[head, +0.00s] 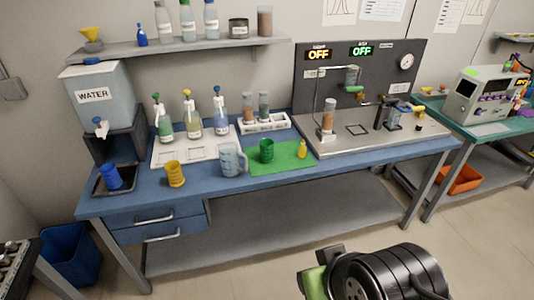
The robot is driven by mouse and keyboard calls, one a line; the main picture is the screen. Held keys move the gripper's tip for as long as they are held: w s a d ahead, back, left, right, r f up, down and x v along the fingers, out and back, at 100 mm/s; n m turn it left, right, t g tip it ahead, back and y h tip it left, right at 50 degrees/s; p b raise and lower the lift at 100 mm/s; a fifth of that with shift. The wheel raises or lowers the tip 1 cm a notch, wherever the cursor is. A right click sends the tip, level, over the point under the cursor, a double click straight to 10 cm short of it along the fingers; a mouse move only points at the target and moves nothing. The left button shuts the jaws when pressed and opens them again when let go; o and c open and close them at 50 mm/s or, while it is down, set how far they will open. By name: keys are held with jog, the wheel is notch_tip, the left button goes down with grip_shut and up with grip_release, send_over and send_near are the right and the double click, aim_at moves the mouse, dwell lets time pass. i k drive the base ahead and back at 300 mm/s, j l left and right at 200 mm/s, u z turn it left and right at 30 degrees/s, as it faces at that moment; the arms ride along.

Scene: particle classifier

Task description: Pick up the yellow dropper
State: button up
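Two yellow things could be the yellow dropper. One is a yellow-topped piece (187,94) standing in the middle bottle (193,122) on the white tray (165,153). The other is a small yellow bottle-like item (302,149) upright on the green mat (265,168). The picture is too small to tell which is the dropper. A dark part of my arm shows at the bottom edge, with a grey and green end piece (318,274) that may be my gripper. It is well in front of the bench, apart from both items. Its fingers cannot be made out.
A green cup (266,150) and a clear mug (231,160) stand near the small yellow item. A yellow cup (174,174) and a blue cup (110,177) are further left. Bottles with green and blue tops flank the middle bottle. The shelf (180,47) overhangs behind.

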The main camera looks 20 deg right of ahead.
aim_at(302, 149)
jog(key=i+l+u, duration=0.55)
jog(key=l, duration=0.3)
jog(key=i+l+u, duration=0.4)
jog(key=l, duration=0.35)
jog(key=i+l+u, duration=0.2)
jog(key=l, duration=0.2)
